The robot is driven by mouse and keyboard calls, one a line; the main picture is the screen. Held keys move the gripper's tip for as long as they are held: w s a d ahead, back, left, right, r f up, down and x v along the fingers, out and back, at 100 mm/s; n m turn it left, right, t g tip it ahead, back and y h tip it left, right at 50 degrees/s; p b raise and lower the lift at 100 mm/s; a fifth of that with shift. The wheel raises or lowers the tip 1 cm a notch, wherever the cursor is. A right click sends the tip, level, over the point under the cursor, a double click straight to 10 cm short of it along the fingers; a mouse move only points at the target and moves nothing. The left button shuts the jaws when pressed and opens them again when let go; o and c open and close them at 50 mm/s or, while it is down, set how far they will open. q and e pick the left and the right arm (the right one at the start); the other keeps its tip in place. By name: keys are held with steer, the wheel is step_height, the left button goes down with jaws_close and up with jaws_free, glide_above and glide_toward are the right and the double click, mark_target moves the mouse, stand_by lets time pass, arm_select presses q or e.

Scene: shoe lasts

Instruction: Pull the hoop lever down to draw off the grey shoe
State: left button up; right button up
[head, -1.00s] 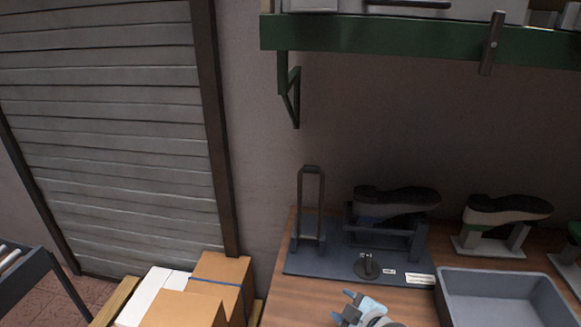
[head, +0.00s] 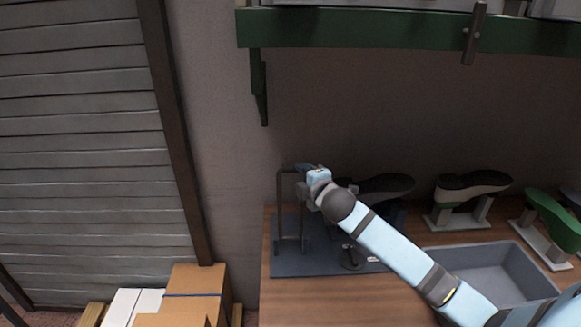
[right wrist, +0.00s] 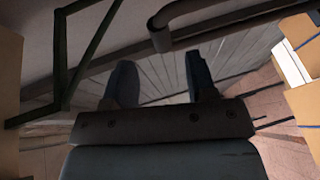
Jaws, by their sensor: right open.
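The hoop lever (head: 279,215) stands upright at the left of a dark blue-grey base plate (head: 320,263). The dark grey shoe (head: 388,184) sits on its stand on the same plate, partly hidden behind my right arm. My right gripper (head: 300,168) is at the top of the hoop. In the right wrist view its two fingers (right wrist: 162,75) are apart with nothing between them. A grey bar with a bend, which looks like the hoop lever (right wrist: 190,14), lies just beyond the fingertips; I see no clear contact. My left gripper is not in view.
A grey bin (head: 490,268) stands on the wooden bench at right. Behind it are a black-and-white shoe (head: 473,185) and a green last (head: 553,217). A green shelf (head: 360,33) hangs above. Cardboard boxes (head: 195,290) stand at lower left.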

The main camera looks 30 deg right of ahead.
mark_target(293, 171)
steer(key=p+x, duration=0.1)
steer(key=x, duration=0.6)
steer(key=shift+w+f, duration=0.1)
steer(key=shift+w, duration=0.25)
jaws_close()
